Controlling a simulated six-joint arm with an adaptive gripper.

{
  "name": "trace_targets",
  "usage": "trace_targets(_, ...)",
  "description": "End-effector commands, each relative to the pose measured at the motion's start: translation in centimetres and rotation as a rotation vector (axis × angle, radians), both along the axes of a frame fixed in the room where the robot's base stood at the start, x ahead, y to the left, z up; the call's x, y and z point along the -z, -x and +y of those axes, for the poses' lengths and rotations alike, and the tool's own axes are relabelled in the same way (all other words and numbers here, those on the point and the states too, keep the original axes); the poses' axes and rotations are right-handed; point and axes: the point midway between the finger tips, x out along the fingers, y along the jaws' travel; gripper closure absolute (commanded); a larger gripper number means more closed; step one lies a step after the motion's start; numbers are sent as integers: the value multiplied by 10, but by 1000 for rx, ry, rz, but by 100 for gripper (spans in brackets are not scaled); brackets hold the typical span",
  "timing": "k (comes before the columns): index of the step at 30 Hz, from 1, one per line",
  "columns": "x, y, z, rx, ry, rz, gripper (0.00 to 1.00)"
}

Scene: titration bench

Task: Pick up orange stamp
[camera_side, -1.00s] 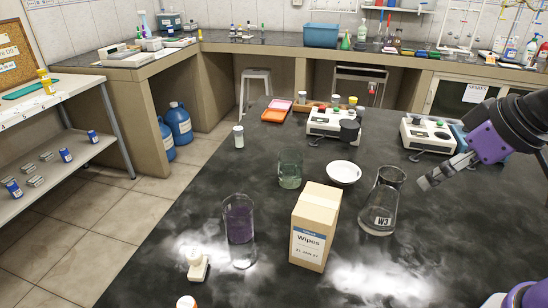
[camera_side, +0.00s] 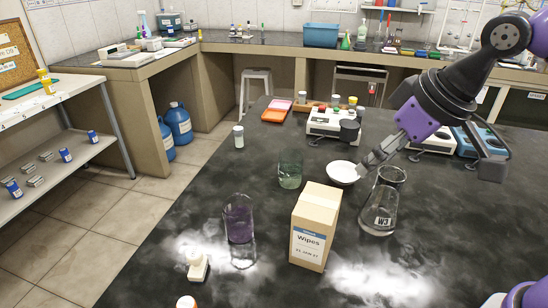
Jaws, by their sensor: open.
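A small white thing with an orange top (camera_side: 186,302) is cut off by the bottom edge of the side view. It may be the orange stamp, but too little of it shows to tell. A cream, stamp-like block with an upright handle (camera_side: 198,265) stands just behind it on the black bench. My gripper (camera_side: 364,172) is open and empty, above the bench at right of centre. It points down and left, in front of the white bowl and close to the flask in the picture. It is well to the right of both small things.
The wipes box (camera_side: 315,228), flask marked W3 (camera_side: 379,215), purple-filled beaker (camera_side: 238,220), greenish beaker (camera_side: 290,170) and white bowl (camera_side: 342,173) stand mid-bench. An orange tray (camera_side: 274,116) and stirrer plates (camera_side: 332,124) are behind. The front bench right of the box is clear.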

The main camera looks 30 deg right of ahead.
Motion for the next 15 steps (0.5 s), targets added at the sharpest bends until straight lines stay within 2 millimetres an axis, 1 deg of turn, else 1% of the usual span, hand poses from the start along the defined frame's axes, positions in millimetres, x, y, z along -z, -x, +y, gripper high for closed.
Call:
trace_targets(1, 3, -12, 33, -68, 4, 15, 34)
trace_targets(2, 5, -19, 52, -98, 6, 20, 34)
trace_targets(3, 9, -25, 80, -140, 8, 26, 34)
trace_targets(4, 13, -28, 100, -170, 10, 29, 34)
trace_targets(5, 17, -29, 121, -199, 11, 31, 34)
trace_targets(6, 24, -29, 148, -235, 14, 33, 34)
trace_targets(9, 42, -19, 206, -313, 22, 37, 34)
trace_targets(12, 58, -5, 247, -366, 27, 36, 34)
trace_targets(15, 68, 4, 268, -396, 31, 36, 34)
